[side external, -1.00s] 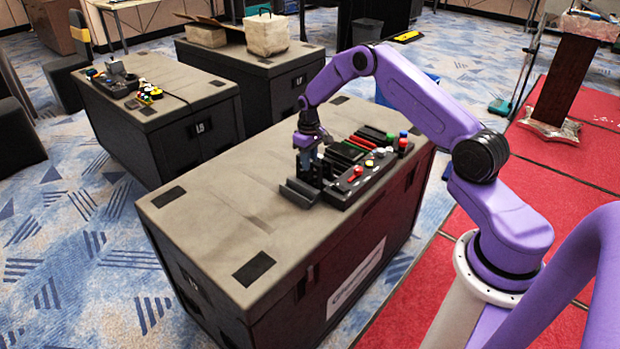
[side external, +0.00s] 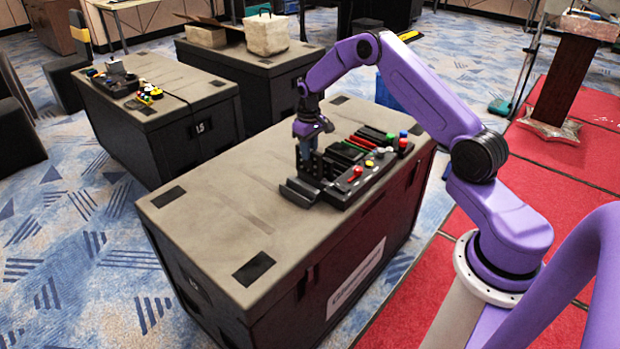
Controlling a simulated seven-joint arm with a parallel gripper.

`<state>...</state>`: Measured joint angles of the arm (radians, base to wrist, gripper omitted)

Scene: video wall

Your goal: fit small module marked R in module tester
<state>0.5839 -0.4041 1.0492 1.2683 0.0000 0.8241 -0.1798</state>
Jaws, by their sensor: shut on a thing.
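My gripper (side external: 306,144) is above the left end of the black equipment on the near case, pointing down. It is shut on a small dark module, which is hard to tell apart from the black fingers and the rack behind. No R marking can be read at this size. The black module tester (side external: 347,188), with a red lever and small coloured buttons on top, lies along the right edge of the case. A dark stepped rack (side external: 298,193) stands at its left end, just below my gripper. Whether the module still touches the rack cannot be told.
Green and red modules lie in dark slots behind the tester, with coloured blocks (side external: 403,141) at the far right end. The left part of the grey case top (side external: 215,205) is clear. Other black cases stand behind, one carrying small coloured parts (side external: 148,96).

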